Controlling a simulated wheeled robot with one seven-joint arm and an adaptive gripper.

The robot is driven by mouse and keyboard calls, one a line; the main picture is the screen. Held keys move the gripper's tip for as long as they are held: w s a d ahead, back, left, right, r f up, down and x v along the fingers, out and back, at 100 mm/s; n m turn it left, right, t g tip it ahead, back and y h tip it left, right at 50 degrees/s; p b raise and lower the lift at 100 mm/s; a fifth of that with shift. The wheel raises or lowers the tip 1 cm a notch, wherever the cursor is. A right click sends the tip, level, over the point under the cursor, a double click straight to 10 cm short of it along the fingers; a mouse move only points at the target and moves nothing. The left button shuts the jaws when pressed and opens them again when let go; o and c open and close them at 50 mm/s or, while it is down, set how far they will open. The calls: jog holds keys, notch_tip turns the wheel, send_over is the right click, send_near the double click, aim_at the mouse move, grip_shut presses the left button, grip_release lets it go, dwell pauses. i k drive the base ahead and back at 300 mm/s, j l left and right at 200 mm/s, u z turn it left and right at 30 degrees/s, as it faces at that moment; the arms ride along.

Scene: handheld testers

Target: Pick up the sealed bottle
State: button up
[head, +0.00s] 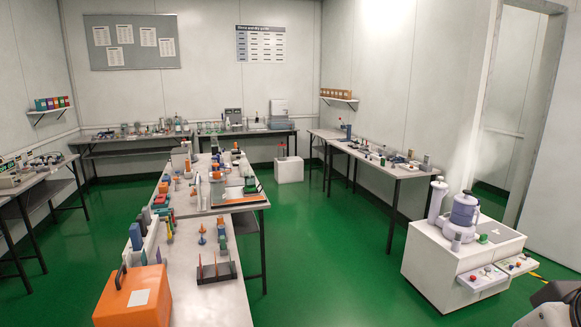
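I cannot tell which item is the sealed bottle at this size. Several small bottle-like items stand on the far bench, one of them pale (178,125). A blue and white lidded vessel (464,209) stands upright on the white cabinet (432,258) at the right, beside a tall white cylinder (437,200). My gripper's fingers do not show.
A long central bench (213,293) carries an orange case (133,297), a rack of coloured rods (216,270) and many small items. A right bench (400,170) and left bench (30,184) line the walls. Green floor (330,265) is clear between the central bench and cabinet, whose drawers (482,276) stick out.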

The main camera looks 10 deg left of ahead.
aim_at(243, 162)
jog(key=i+j+u, duration=0.1)
jog(key=i, duration=2.3)
jog(key=i+l, duration=0.1)
jog(key=i, duration=2.25)
jog(key=i+u, duration=0.35)
jog(key=i, duration=0.15)
jog(key=i+l+u, duration=0.2)
jog(key=i+u, duration=0.15)
jog(key=i, duration=0.15)
jog(key=i+l+u, duration=0.75)
jog(key=i+l, duration=0.05)
jog(key=i, duration=0.05)
